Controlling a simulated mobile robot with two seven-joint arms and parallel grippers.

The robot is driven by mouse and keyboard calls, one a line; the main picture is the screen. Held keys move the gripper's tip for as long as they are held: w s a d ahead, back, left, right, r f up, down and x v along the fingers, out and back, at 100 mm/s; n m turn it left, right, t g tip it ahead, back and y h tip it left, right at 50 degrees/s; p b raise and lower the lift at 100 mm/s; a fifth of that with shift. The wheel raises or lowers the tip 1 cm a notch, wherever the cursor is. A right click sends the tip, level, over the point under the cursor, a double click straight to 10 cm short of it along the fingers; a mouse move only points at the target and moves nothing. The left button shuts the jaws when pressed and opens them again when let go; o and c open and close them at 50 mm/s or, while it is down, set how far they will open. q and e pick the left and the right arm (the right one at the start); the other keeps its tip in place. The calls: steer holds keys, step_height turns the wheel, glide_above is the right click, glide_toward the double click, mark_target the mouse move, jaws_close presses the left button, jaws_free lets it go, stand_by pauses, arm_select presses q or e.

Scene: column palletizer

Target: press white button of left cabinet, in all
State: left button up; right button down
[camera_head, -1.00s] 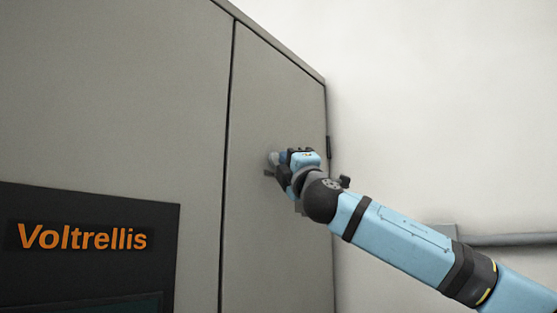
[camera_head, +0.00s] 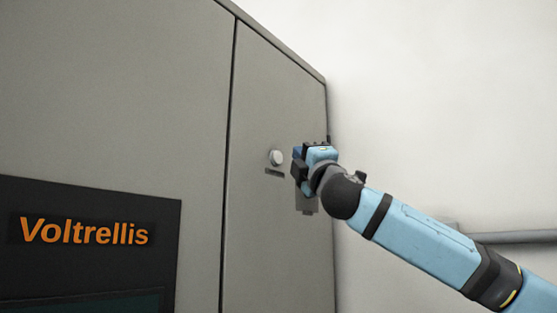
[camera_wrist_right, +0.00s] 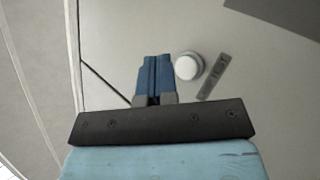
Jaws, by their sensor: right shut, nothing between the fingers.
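The white button (camera_head: 276,158) is a round knob on the narrow right-hand door panel of the grey cabinet (camera_head: 120,90). It also shows in the right wrist view (camera_wrist_right: 187,67), with a small dark label (camera_wrist_right: 213,76) beside it. My right gripper (camera_head: 297,165) is just right of the button in the head view, apart from it. In the wrist view its blue fingers (camera_wrist_right: 155,75) are together, empty, and just left of the button. My left gripper is not in view.
A dark panel with orange "Voltrellis" lettering (camera_head: 85,231) is on the cabinet's left part. A vertical seam splits the cabinet front. A grey pipe (camera_head: 515,238) runs along the white wall at right.

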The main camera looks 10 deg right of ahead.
steer(key=shift+s+d, duration=0.9)
steer(key=shift+s, duration=0.25)
